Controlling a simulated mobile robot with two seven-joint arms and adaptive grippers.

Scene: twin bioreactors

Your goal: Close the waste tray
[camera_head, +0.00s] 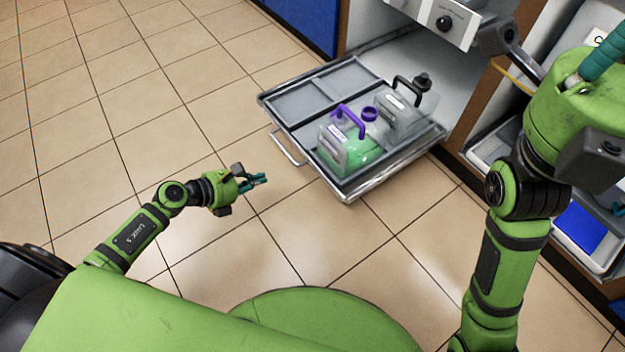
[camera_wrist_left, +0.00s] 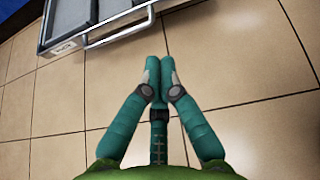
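The waste tray (camera_head: 350,194) is a grey metal drawer pulled out from the bench over the floor. Its bar handle (camera_head: 287,148) is on the side facing my left arm. In the left wrist view the tray (camera_wrist_left: 72,32) and its handle (camera_wrist_left: 118,30) show at the top left. My left gripper (camera_head: 258,181) is over the floor, apart from the handle. Its fingers (camera_wrist_left: 159,72) are together with nothing between them. My right arm is at the right edge; teal finger parts (camera_head: 604,54) show there, but its fingertips are not clear.
The tray holds a bottle of green liquid with a purple handle (camera_head: 345,150) and a clear bottle with a black handle (camera_head: 400,110). An opening in the white bench (camera_head: 465,70) is behind the tray. A drawer with a blue mat (camera_head: 582,226) is at right. Floor at left is clear.

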